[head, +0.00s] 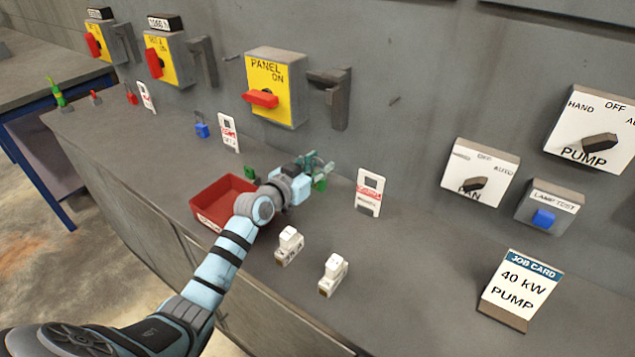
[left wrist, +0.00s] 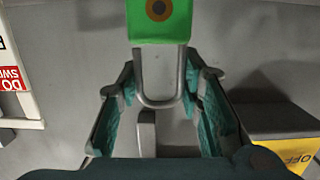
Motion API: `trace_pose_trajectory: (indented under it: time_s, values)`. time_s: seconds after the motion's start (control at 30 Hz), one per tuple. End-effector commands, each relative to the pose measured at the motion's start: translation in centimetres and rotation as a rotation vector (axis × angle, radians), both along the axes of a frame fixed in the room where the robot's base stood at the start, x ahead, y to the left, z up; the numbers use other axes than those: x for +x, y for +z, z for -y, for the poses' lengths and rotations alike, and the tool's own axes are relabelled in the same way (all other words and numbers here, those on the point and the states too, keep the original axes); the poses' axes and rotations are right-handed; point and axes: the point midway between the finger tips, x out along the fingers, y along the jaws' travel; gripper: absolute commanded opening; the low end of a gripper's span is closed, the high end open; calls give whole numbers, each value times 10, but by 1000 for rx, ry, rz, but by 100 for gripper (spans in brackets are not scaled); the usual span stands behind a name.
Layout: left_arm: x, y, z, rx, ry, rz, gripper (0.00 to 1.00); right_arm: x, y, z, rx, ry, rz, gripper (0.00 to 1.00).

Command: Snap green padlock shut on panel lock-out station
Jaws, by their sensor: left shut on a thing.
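The green padlock (head: 320,184) is at my left gripper (head: 316,165), just above the bench. In the left wrist view the padlock's green body (left wrist: 160,22) lies beyond the fingertips. Its grey U-shaped shackle reaches back between the teal fingers of the gripper (left wrist: 160,82), which is shut on the padlock. The panel isolator (head: 275,88) is a yellow wall box with a red handle, marked ON. A dark grey bracket (head: 333,97), likely its lock-out station, is on the wall to its right, above the gripper and apart from the padlock. My right gripper is not in view.
A red tray (head: 212,204) lies left of the gripper, with a small green thing (head: 250,173) by its back edge. A white-and-red tag (head: 369,192) stands to the right. Two white blocks (head: 289,246) are in front. A job card (head: 519,287) stands farther right.

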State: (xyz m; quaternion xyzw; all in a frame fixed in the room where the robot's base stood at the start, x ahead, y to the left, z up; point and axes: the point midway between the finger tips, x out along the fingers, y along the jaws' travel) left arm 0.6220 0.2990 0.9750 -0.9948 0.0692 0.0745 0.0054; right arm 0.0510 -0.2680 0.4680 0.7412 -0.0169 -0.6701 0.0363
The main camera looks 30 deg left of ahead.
Motion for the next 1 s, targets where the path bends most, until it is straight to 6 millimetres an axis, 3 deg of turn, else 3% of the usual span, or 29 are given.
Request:
trace_pose_trajectory:
  time_s: [0.37, 0.7, 0.8, 1.0]
  values:
    - [0, 6, 0, -1, -1, 2, 0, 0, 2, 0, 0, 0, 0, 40]
    - [0, 87, 0, 0, 0, 4, 0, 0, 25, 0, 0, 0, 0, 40]
    - [0, 98, 0, -1, -1, 2, 0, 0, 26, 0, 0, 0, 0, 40]
    - [0, 101, 0, -1, 0, 0, 0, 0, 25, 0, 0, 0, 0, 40]
